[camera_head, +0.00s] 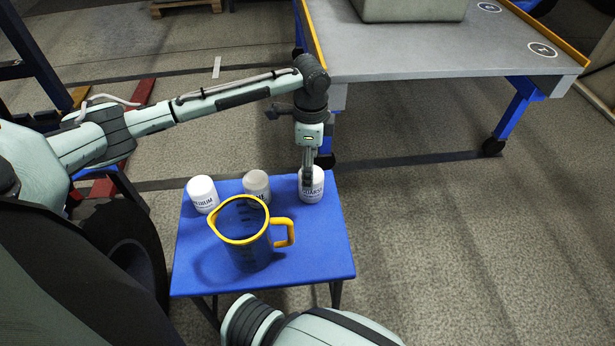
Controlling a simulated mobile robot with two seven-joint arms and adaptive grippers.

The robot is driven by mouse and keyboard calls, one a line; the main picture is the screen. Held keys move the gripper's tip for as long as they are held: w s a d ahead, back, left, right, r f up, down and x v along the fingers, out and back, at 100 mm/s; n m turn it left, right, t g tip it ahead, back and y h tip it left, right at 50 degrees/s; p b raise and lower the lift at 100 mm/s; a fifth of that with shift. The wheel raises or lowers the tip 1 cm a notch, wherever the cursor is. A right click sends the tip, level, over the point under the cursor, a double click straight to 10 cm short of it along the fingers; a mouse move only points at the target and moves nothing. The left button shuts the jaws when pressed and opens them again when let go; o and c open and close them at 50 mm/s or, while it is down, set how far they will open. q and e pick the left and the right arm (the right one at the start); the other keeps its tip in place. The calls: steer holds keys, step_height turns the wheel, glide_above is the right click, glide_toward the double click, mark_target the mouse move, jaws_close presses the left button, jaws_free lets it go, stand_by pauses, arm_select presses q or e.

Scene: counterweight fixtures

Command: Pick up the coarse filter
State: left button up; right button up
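The coarse filter (317,194) is a white canister at the back right of the small blue table, its label partly readable as COARSE. My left gripper (308,179) points down at it, its fingers overlapping the canister's top and near side. I see the fingers edge-on, so I cannot tell whether they are open or closed on it. The canister appears upright and on or very near the table top. Two similar white canisters stand to its left: a middle one (256,184) and one labelled MEDIUM (202,194). My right gripper is out of view.
A clear jug with a yellow rim and handle (284,232) stands in front of the canisters on the blue table (315,260). The table's front right is bare. A large grey workbench (420,45) with a bin (410,8) stands behind.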

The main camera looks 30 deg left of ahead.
arm_select(q)
step_height(320, 180, down, 2)
steer(key=shift+s+d, duration=0.1)
steer(key=shift+d, duration=0.05)
step_height(320, 180, down, 5)
steer(key=shift+f+b, duration=0.15)
steer(key=shift+b, duration=0.35)
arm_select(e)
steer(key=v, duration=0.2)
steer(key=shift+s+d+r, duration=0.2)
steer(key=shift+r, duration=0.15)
arm_select(q)
steer(key=shift+c, duration=0.2)
steer(key=shift+w, duration=0.2)
steer(key=c, duration=1.4)
